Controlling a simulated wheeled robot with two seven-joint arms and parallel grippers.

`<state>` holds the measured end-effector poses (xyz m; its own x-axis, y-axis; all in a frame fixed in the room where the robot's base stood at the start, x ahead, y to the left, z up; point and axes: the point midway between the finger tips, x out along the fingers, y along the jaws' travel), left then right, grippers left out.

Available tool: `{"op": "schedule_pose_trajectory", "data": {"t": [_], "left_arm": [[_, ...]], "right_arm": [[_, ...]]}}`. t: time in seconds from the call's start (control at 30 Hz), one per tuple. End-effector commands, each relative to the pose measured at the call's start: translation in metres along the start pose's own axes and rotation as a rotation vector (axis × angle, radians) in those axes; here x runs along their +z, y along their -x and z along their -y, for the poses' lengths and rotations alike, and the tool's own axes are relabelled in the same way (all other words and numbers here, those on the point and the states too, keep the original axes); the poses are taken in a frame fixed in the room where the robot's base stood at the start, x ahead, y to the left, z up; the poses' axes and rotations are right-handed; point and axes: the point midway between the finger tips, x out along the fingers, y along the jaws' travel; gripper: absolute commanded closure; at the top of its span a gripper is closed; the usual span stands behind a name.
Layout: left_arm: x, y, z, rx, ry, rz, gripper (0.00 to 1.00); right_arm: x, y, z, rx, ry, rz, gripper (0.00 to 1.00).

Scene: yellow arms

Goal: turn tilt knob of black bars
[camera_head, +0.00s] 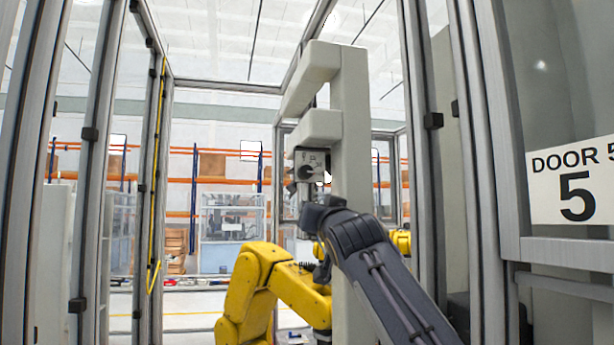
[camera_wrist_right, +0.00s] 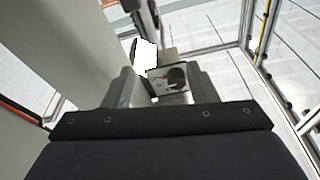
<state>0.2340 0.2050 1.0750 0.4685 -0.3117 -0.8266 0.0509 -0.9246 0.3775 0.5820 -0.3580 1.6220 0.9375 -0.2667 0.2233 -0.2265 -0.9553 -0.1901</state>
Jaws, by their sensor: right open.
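A small grey control box (camera_head: 312,165) with a round black knob (camera_head: 305,172) is fixed to the pale machine post in the head view. In the right wrist view, the black knob (camera_wrist_right: 177,77) shows on the light face of the box, a little right of centre. My right gripper (camera_wrist_right: 160,88) points at the box with its two grey fingers apart and the box face seen between them. I cannot tell whether a finger touches the knob. In the head view my dark right forearm hides most of this gripper. My left gripper is not in view.
The pale post (camera_head: 350,135) stands right beside the box. A yellow robot arm (camera_head: 262,285) stands low, near my right forearm. Grey frame posts and glass panels enclose the sides, with a "DOOR 5" sign (camera_head: 572,182) at right. Shelving (camera_head: 210,165) is far behind.

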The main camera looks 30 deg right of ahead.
Motion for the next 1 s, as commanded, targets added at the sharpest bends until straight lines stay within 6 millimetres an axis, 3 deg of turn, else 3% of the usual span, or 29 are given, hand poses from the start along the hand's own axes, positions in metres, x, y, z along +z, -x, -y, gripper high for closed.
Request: {"op": "schedule_pose_trajectory", "data": {"t": [0.13, 0.3, 0.73, 1.0], "left_arm": [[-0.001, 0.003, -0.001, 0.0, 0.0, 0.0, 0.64], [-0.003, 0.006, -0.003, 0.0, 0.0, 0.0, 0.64], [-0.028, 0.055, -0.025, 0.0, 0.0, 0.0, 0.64], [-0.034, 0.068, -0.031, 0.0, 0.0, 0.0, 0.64]], "right_arm": [[-0.029, -0.008, 0.016, 0.001, -0.001, -0.097, 0.48], [-0.049, -0.011, 0.024, 0.005, -0.003, -0.161, 0.48], [-0.063, -0.068, 0.024, 0.006, -0.003, -0.163, 0.48], [-0.062, -0.085, 0.024, 0.004, -0.004, -0.164, 0.48]]}}
